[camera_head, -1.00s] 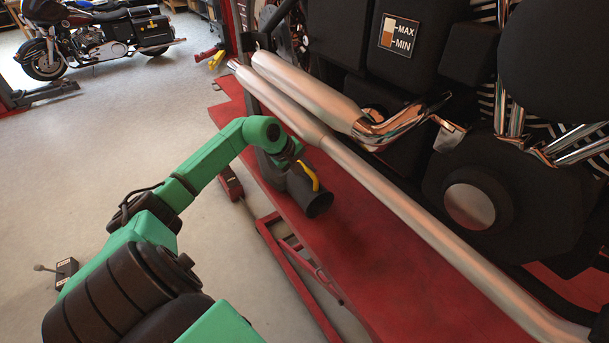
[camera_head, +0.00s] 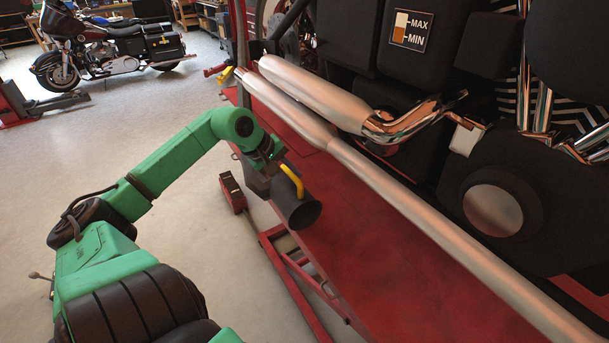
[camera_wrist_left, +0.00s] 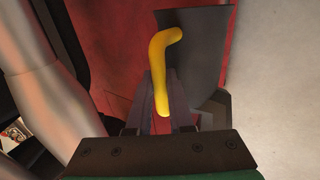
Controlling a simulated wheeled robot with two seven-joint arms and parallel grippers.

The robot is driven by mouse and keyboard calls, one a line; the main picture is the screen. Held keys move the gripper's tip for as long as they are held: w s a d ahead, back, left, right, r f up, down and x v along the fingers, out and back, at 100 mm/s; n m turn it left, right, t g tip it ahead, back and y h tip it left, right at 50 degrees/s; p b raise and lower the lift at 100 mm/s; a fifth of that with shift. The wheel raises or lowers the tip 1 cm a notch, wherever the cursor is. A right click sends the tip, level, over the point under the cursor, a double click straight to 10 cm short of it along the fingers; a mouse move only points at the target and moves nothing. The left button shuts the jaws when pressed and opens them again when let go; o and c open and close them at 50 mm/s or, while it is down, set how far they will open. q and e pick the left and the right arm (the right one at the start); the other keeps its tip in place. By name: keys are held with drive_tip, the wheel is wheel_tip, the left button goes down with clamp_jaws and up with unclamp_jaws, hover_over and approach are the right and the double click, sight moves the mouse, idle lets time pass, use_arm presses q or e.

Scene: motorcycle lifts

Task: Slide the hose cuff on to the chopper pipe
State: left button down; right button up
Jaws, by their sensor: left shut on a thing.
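The black hose cuff (camera_head: 297,206) with a yellow handle (camera_head: 292,180) is held by my left gripper (camera_head: 279,172) over the edge of the red lift, its round open mouth facing right and toward me. In the left wrist view the fingers (camera_wrist_left: 160,108) are shut on the yellow handle (camera_wrist_left: 160,70), with the dark cuff (camera_wrist_left: 200,45) beyond. The chopper's long silver pipes, an upper one (camera_head: 315,93) and a lower one (camera_head: 400,205), run along the motorcycle, right of the cuff and apart from it. A silver pipe (camera_wrist_left: 30,75) also shows at the left of the wrist view. My right gripper is not in view.
The red lift platform (camera_head: 350,235) lies beneath the pipes, with its red frame below. The chopper's dark body (camera_head: 410,80) fills the right side. Another motorcycle (camera_head: 110,50) stands far back left. The grey floor (camera_head: 170,110) is mostly open.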

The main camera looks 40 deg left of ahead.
use_arm(q)
drive_tip(key=s+a+b, duration=0.2)
drive_tip(key=s+a, duration=0.1)
drive_tip(key=s, duration=0.8)
drive_tip(key=w+a, duration=0.2)
drive_tip(key=a, duration=0.6)
drive_tip(key=w+a, duration=0.3)
drive_tip(key=a, duration=0.4)
drive_tip(key=shift+a+r+b, duration=0.3)
drive_tip(key=shift+a+b, duration=0.1)
drive_tip(key=shift+b, duration=0.05)
